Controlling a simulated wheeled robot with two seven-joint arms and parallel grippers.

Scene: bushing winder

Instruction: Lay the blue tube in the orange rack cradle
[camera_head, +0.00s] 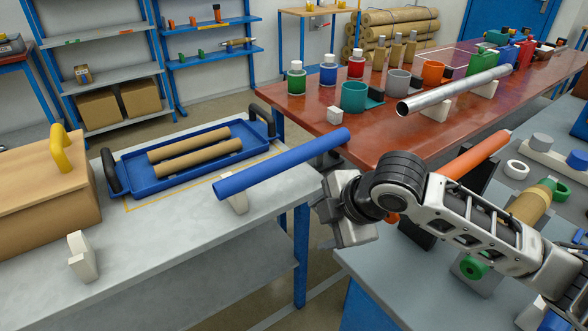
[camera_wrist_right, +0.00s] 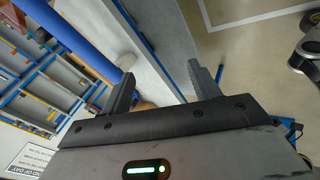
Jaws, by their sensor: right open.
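The blue tube (camera_head: 285,165) slants across the right end of the grey table, its lower left part at a white cradle (camera_head: 238,202). Its far right end reaches past the table edge; I cannot tell what supports that end. My right gripper (camera_head: 327,198) is open and empty, just right of and below the tube, apart from it. In the right wrist view, the tube (camera_wrist_right: 85,40) runs past upper left, outside the open jaws (camera_wrist_right: 160,88). Small orange pieces (camera_head: 192,21) show on the blue wall rack; I cannot tell which is the orange cradle. My left gripper is not visible.
A blue tray (camera_head: 133,184) with two brown tubes lies behind the blue tube. Another white cradle (camera_head: 82,258) and a cardboard box (camera_head: 45,205) stand left. A red table (camera_head: 330,100) with bottles, cups and a metal pipe (camera_head: 450,92) is at back right. The grey table's front is clear.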

